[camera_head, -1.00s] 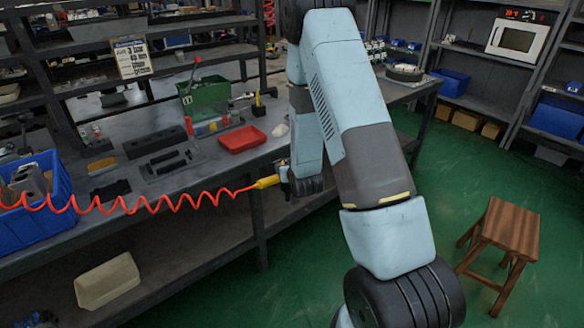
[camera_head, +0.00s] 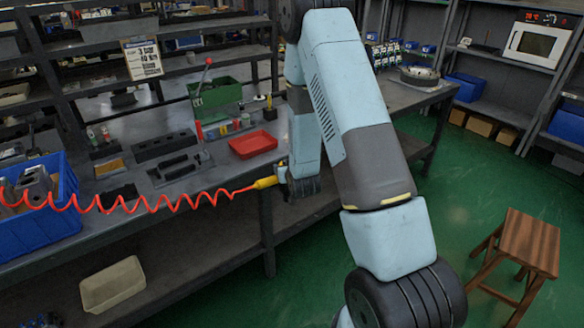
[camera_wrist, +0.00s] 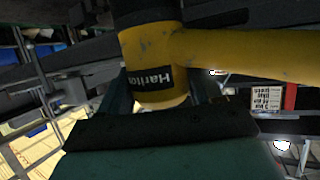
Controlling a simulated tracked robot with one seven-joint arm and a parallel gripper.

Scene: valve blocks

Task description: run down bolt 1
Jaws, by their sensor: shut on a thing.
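My gripper (camera_head: 284,178) is shut on a yellow tool (camera_head: 266,183) and holds it in front of the bench edge. In the wrist view the tool (camera_wrist: 152,50) fills the upper middle, with a black label on its body and a yellow handle running right. My gripper's fingers (camera_wrist: 160,105) sit on both sides of it. A red coiled hose (camera_head: 140,206) runs left from the tool. Grey metal blocks (camera_head: 38,182) lie in a blue crate (camera_head: 62,228) at the left. I cannot make out bolt 1; the tool's working end is hidden.
The bench (camera_head: 130,222) carries a red tray (camera_head: 253,145), a black fixture (camera_head: 178,166), a green box (camera_head: 214,96) and small bottles. A beige bin (camera_head: 112,284) is on the lower shelf. A wooden stool (camera_head: 524,240) stands right on open green floor (camera_head: 440,215).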

